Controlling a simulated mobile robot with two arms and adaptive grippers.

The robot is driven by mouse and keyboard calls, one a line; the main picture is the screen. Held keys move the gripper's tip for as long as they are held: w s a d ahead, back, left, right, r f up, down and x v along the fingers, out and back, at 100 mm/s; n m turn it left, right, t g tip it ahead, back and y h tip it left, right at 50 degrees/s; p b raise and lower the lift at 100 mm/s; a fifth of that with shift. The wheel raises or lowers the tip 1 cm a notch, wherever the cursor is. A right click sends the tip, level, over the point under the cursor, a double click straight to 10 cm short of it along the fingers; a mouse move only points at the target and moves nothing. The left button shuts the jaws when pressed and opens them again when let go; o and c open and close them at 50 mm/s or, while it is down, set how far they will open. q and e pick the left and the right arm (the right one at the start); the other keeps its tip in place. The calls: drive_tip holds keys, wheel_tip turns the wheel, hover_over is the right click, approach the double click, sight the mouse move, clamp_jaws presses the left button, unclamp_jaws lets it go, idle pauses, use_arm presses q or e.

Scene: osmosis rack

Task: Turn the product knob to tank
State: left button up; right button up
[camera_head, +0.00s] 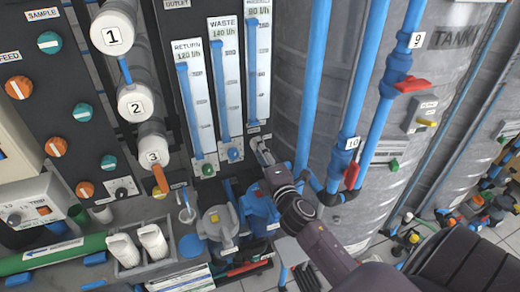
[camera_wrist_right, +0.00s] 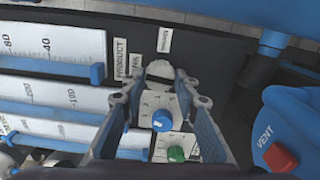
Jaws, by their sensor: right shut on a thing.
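My right gripper (camera_head: 262,150) reaches to the panel below the product flow meter (camera_head: 258,60), at the lower end of the scale. In the right wrist view its two fingers (camera_wrist_right: 160,84) close from both sides on a pale grey piece, the product knob (camera_wrist_right: 160,69). The knob is mostly hidden by the fingers, so its pointing direction cannot be told. Small white labels lie beside it; one reads PRODUCT (camera_wrist_right: 120,60). Another label (camera_wrist_right: 165,40) is too small to read surely. My left gripper is not in view.
A blue knob (camera_head: 235,155) and a green knob (camera_head: 208,170) sit beside it under the waste and return meters. Blue pipes (camera_head: 308,80) stand close on the right before a grey tank (camera_head: 430,90). A blue part marked VENT (camera_wrist_right: 275,125) is near the wrist.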

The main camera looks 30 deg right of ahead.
drive_tip(key=shift+n, duration=0.5)
drive_tip(key=shift+f, duration=0.1)
drive_tip(key=o, duration=1.1)
drive_tip(key=shift+a, duration=0.1)
drive_tip(key=shift+o, duration=0.2)
drive_tip(key=v, duration=1.2)
